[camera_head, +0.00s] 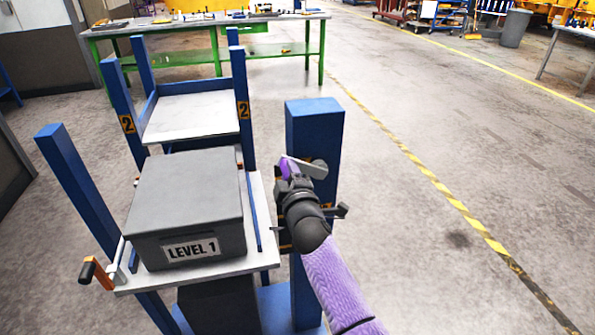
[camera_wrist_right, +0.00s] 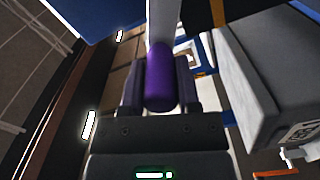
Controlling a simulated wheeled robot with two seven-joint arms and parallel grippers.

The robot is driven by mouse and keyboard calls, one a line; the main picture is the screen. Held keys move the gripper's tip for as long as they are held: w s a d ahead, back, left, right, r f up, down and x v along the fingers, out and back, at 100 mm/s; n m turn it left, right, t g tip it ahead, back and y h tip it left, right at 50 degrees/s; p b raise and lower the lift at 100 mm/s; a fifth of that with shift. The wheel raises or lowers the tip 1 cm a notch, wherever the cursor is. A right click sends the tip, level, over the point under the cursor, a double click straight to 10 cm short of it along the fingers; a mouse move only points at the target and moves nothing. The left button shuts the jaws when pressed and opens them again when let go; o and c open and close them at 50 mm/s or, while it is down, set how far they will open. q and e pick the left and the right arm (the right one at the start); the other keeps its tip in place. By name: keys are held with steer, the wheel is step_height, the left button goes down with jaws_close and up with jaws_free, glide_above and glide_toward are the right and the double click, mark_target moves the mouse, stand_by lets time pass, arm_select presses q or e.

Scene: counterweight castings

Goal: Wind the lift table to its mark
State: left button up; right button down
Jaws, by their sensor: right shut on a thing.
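The lift table has a grey platform (camera_head: 262,215) between blue posts (camera_head: 80,190). A dark grey block (camera_head: 190,195) labelled LEVEL 1 rests on it. A separate blue column (camera_head: 314,125) stands at its right, with a silver crank arm (camera_head: 308,167) and purple handle (camera_head: 290,169). My right gripper (camera_head: 290,183) is shut on this handle. In the right wrist view the purple handle (camera_wrist_right: 159,78) sits between the fingers. My left gripper is not in view.
Behind stands another blue frame with a pale platform (camera_head: 192,116) and yellow number 2 plates (camera_head: 243,110). A green workbench (camera_head: 205,50) is farther back. Open concrete floor (camera_head: 490,160) lies to the right, crossed by a yellow-black stripe (camera_head: 440,190).

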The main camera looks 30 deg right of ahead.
step_height(320, 180, down, 11)
steer(key=n+b, duration=0.8)
steer(key=n, duration=0.6)
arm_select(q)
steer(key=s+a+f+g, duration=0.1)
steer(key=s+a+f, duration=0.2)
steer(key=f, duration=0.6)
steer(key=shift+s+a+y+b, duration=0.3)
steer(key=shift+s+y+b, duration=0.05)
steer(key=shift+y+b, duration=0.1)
arm_select(e)
steer(key=s+d+f+n, duration=0.2)
steer(key=d+f+n, duration=0.1)
steer(key=d+n, duration=0.7)
steer(key=n, duration=0.2)
steer(key=shift+s+d+n, duration=0.25)
steer(key=shift+d+n, duration=0.05)
steer(key=shift+n, duration=0.1)
